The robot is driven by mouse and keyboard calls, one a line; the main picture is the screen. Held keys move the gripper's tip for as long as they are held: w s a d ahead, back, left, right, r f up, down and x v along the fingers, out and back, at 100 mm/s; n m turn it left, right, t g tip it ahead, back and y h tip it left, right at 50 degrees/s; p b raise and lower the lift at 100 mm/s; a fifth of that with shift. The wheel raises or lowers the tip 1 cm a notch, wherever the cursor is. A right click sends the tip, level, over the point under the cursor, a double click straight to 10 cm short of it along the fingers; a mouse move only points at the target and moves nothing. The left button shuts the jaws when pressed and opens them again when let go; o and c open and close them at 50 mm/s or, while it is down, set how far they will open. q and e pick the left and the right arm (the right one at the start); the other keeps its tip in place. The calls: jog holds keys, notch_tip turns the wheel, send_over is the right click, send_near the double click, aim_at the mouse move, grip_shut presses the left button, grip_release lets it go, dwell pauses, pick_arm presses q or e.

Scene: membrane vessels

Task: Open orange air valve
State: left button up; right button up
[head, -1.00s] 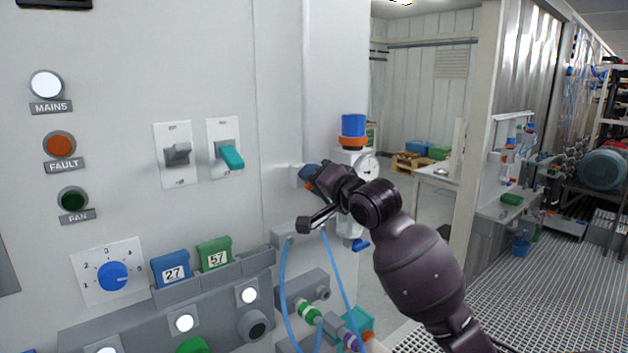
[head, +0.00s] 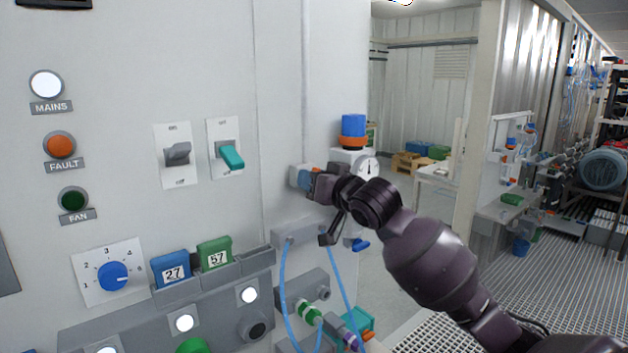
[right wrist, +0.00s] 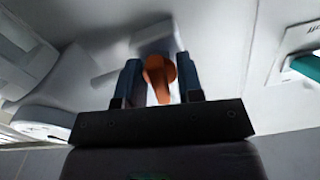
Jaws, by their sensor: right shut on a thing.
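The orange air valve handle (right wrist: 158,72) shows between the two blue fingers of my right gripper (right wrist: 160,82) in the right wrist view. The gripper is shut on it. In the head view only a small orange part of the handle (head: 316,169) shows above my right gripper (head: 311,181), which hides the rest. The pale grey valve body (head: 295,174) sits on the wall side, just left of the fingers. The handle's exact angle is hard to tell in the head view. My left gripper is not in view.
A blue-capped regulator (head: 353,126) with an orange ring and a gauge (head: 369,167) stands close behind my right gripper. Blue hoses (head: 287,285) hang below. A teal toggle switch (head: 231,156) is on the panel to the left. Open floor lies to the right.

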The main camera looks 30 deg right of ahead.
jog(key=shift+n, duration=0.3)
jog(key=o, duration=0.6)
jog(key=shift+c, duration=0.2)
jog(key=s+b, duration=0.2)
jog(key=s, duration=0.9)
jog(key=shift+d, duration=0.45)
